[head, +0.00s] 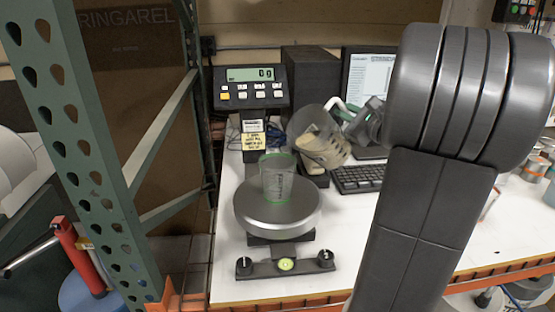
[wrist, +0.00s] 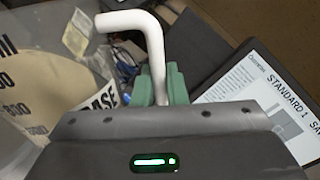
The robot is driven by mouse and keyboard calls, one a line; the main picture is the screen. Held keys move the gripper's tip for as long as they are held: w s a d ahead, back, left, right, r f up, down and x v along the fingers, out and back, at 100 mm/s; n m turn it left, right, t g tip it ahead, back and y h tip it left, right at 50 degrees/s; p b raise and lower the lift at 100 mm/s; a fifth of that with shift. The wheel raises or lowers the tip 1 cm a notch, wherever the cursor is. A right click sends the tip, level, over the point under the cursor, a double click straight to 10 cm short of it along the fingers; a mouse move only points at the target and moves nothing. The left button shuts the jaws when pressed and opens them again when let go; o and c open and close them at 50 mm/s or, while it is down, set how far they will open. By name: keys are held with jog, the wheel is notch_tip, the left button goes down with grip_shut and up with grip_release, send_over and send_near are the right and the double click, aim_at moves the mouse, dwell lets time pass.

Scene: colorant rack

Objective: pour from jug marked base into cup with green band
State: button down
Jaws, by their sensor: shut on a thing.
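A clear jug (head: 323,138) with pale, cream-coloured contents is tilted to the left above the scale. In the wrist view the jug (wrist: 55,95) shows the marking BASE and scale markings. My gripper (head: 358,115) is shut on the jug's white handle (wrist: 152,50). Green finger pads (wrist: 162,85) sit on both sides of that handle in the wrist view. The clear cup with a green band (head: 278,177) stands upright on the scale's round pan (head: 258,212). The jug's mouth is up and to the right of the cup. I see no stream between them.
The scale display (head: 250,75) stands behind the pan and reads 0 g. A green perforated post (head: 85,140) rises at left. Several cans (head: 534,168) stand at far right.

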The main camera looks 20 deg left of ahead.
jog(key=shift+s+a+r+n, duration=0.25)
jog(key=shift+r+n, duration=0.25)
jog(key=shift+r, duration=0.25)
jog(key=shift+s+a+r+n, duration=0.15)
jog(key=shift+s+r+n, duration=0.3)
jog(key=shift+r, duration=0.3)
jog(key=shift+s+a+r+n, duration=0.2)
jog(key=shift+r+n, duration=0.35)
jog(key=shift+r, duration=0.2)
dwell(4.8)
